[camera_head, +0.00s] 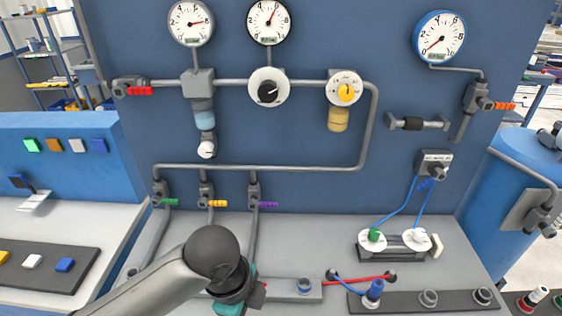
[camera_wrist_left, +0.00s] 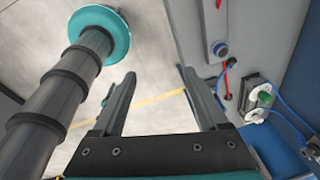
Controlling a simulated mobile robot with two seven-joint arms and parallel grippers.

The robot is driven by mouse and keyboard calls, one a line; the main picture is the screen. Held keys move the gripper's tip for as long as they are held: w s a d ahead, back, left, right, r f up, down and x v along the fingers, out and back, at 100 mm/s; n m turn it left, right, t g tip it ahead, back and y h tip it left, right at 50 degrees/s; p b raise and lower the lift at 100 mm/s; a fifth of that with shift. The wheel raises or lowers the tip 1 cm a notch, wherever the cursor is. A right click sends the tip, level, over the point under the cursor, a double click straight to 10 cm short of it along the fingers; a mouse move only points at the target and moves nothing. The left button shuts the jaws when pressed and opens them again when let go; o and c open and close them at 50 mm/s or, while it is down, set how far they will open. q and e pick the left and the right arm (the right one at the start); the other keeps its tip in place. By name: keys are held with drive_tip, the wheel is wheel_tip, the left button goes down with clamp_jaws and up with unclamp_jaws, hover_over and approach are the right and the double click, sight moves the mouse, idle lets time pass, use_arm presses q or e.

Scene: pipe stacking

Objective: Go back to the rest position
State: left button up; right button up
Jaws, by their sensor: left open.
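My left arm comes in from the lower left in the head view. Its wrist is over the front of the grey bench (camera_head: 330,220), and its fingers are mostly hidden there behind the wrist. In the left wrist view my left gripper (camera_wrist_left: 160,100) is open, with its two dark fingers apart and nothing between them. Floor with a yellow line shows through the gap. The bench edge with a blue-ringed fitting (camera_wrist_left: 220,49) is to the right of the fingers, apart from them. My right gripper is not in view.
A blue panel with grey pipes (camera_head: 270,168), gauges (camera_head: 268,22) and valves rises behind the bench. A red cable (camera_head: 360,281), a blue plug (camera_head: 375,291) and a twin socket block (camera_head: 395,243) stand right of the wrist. A blue tank (camera_head: 525,170) is far right.

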use_arm(q)
drive_tip(key=s+a+f+n+t+y, duration=0.25)
drive_tip(key=s+a+n, duration=0.9)
drive_tip(key=n, duration=0.85)
wheel_tip(320, 180, down, 30)
drive_tip(key=s+m+g+b, duration=0.1)
drive_tip(key=s+b, duration=0.1)
drive_tip(key=b, duration=0.5)
drive_tip(key=s+a+f+b, duration=0.1)
drive_tip(key=s+f+b, duration=0.1)
drive_tip(key=s+f, duration=0.5)
drive_tip(key=s+a+f+g+b, duration=0.1)
drive_tip(key=s+f+b, duration=0.2)
drive_tip(key=s+f, duration=0.5)
wheel_tip(320, 180, down, 4)
drive_tip(key=shift+f+h+b, duration=0.15)
drive_tip(key=shift+h+b, duration=0.2)
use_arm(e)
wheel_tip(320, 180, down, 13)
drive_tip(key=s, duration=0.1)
use_arm(q)
drive_tip(key=shift+a, duration=0.1)
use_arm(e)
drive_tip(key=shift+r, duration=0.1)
